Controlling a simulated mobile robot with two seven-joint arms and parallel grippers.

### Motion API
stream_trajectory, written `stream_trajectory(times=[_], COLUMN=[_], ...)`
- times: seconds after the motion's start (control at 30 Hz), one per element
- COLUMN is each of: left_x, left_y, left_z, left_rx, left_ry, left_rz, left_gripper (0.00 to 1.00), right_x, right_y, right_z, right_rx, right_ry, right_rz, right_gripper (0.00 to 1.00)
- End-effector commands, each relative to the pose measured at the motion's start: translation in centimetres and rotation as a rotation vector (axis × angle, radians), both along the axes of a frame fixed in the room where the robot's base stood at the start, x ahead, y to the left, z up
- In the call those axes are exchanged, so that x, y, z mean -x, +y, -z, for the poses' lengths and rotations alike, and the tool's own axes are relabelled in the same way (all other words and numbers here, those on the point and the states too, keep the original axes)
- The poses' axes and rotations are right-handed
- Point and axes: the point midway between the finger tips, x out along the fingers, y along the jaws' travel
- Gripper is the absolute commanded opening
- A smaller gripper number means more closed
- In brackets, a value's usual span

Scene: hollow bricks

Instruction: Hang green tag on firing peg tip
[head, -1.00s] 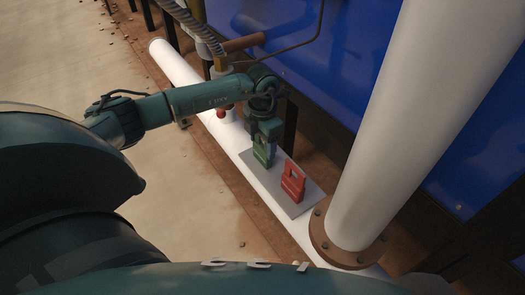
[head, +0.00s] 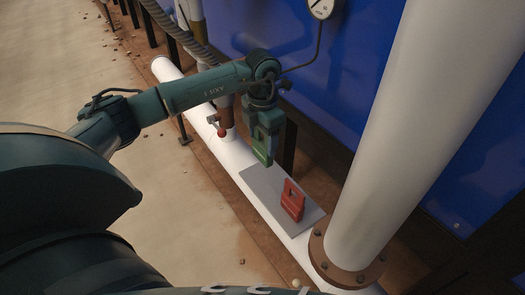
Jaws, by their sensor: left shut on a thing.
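My left gripper (head: 264,136) is shut on the green tag (head: 262,151). The tag hangs upright below the jaws, above the grey plate (head: 262,186), and appears clear of it. The red tag (head: 292,200) stands on the plate, to the lower right of the green one. I cannot make out the firing peg or its tip; my left forearm covers part of the area in front of the blue wall. My right gripper is not in view.
A thick white upright pipe (head: 400,130) with a rusty flange (head: 345,270) stands at the right. A blue wall (head: 330,75) with a gauge (head: 320,8) lies behind. A small red-knobbed valve (head: 222,132) is left of the gripper. The sandy floor at left is mostly clear.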

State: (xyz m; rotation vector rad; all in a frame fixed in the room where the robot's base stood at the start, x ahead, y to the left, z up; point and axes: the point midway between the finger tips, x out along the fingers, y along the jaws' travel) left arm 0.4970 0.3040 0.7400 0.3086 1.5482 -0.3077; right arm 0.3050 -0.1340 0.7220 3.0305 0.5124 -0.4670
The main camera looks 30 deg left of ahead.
Motion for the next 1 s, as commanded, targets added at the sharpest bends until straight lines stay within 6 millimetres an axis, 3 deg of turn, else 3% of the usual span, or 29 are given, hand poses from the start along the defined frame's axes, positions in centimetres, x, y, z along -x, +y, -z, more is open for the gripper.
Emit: stream_trajectory(times=[0.17,0.5,1.0], left_x=[0.0,0.0,0.0], left_y=[0.0,0.0,0.0], left_z=[-1.3,-1.0,7.3], left_rx=[0.001,0.001,0.001], left_ry=[0.0,0.001,0.002], left_rz=[0.0,0.0,-0.001], left_gripper=[0.4,0.4,0.4], right_x=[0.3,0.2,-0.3], right_y=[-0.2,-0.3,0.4], right_z=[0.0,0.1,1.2], right_rx=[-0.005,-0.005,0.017], right_ry=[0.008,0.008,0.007], right_rz=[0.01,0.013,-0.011], right_gripper=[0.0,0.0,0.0])
